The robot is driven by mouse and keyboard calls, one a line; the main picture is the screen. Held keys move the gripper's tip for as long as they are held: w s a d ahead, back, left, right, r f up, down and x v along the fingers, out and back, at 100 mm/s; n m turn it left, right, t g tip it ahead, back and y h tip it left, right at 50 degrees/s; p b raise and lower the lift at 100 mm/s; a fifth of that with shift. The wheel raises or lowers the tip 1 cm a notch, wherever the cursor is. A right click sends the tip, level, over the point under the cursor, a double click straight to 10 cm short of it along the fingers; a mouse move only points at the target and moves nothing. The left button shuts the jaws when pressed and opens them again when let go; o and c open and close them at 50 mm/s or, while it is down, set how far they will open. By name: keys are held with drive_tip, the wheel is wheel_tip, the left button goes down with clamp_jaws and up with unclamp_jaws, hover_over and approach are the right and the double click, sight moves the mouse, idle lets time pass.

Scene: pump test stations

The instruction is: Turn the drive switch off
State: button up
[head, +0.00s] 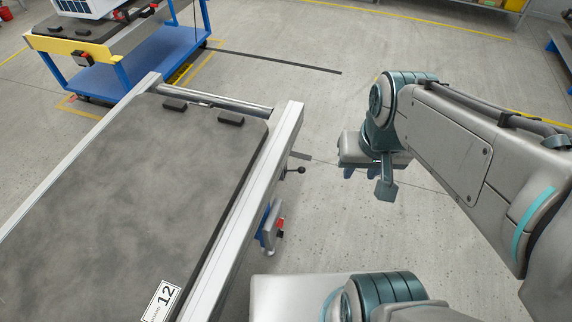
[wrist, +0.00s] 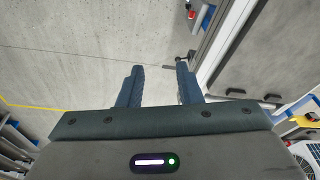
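On the right side of the dark-topped station (head: 130,190) is a small blue and grey unit (head: 268,226) with a red part (head: 281,224). It may be the drive switch; its setting is too small to read. A short lever with a dark knob (head: 297,170) sticks out farther along the same side. In the wrist view the dark knob (wrist: 191,55) and a red part (wrist: 191,15) show beyond the fingers. My gripper (wrist: 158,68) is open and empty. In the head view my gripper (head: 362,173) hangs over the floor, right of the station and apart from it.
The station has a raised light metal rail (head: 245,215), a crossbar (head: 215,102) and a plate marked 12 (head: 161,300). A blue cart (head: 140,60) with a yellow-edged top stands at the back left. The floor between the station and my arm is clear.

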drive_tip(key=w+a+f+m+g+y+b, duration=0.1)
drive_tip(key=w+f+m+g+y+b, duration=0.15)
drive_tip(key=f+b, duration=0.45)
drive_tip(key=w+a+f+m+g+y+b, duration=0.1)
drive_tip(key=a+f+m+g+y+b, duration=0.2)
drive_tip(key=f, duration=0.8)
drive_tip(key=m+t+y+b, duration=0.9)
drive_tip(key=m+y+b, duration=0.2)
drive_tip(key=m+b, duration=1.2)
approach(280, 223)
drive_tip(key=w+a+m+b, duration=0.1)
drive_tip(key=w+a+m, duration=0.1)
drive_tip(key=a, duration=0.5)
drive_tip(key=shift+w, duration=0.7)
drive_tip(key=shift+f, duration=0.15)
clamp_jaws()
